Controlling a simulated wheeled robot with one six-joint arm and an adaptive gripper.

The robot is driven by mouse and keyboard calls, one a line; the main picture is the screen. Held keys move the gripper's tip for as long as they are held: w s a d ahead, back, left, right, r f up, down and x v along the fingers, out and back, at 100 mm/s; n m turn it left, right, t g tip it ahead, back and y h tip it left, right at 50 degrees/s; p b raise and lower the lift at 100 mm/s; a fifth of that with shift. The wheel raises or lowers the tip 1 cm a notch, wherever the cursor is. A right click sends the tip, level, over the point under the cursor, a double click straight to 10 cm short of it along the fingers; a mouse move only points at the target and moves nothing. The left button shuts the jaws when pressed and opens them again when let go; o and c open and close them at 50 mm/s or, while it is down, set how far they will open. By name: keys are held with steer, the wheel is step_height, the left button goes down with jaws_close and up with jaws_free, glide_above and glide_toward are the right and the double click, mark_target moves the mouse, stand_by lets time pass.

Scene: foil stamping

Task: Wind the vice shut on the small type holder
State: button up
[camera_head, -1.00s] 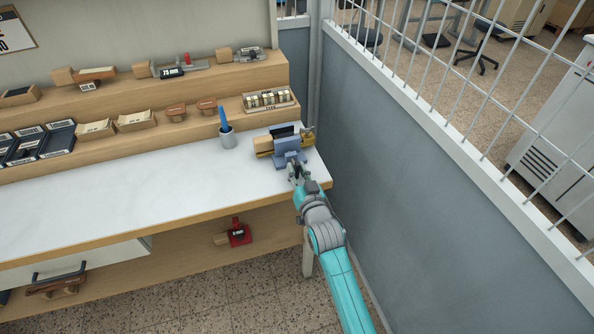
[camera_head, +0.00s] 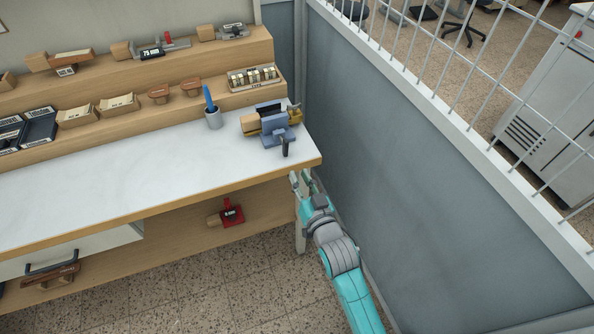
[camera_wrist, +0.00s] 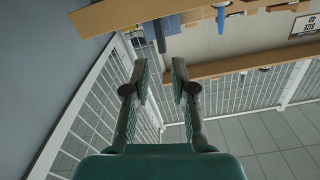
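The blue-grey vice (camera_head: 277,130) stands on the right end of the bench in the head view, its dark handle (camera_head: 285,147) at the front. The type holder (camera_head: 250,124), with a wooden grip and brass-coloured body, lies across the vice between its jaws. I cannot tell whether the jaws touch it. My gripper (camera_head: 300,177) is off the bench's front right corner, apart from the handle, and looks empty. In the wrist view my gripper (camera_wrist: 160,68) has its fingers apart with nothing between them. Part of the vice (camera_wrist: 166,27) shows past the fingertips there.
A type tray (camera_head: 254,78) sits on the shelf behind. A grey wall with a white mesh fence (camera_head: 440,105) closes off the right side. The bench top (camera_head: 130,165) is clear in front.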

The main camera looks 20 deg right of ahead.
mark_target(287, 147)
steer(key=shift+s, duration=0.15)
steer(key=shift+o, duration=1.4)
steer(key=shift+w+r, duration=0.2)
steer(key=shift+r, duration=0.05)
steer(key=shift+n, duration=0.7)
steer(key=w, duration=1.1)
steer(key=shift+w+r, duration=0.3)
steer(key=shift+r, duration=0.05)
jaws_close()
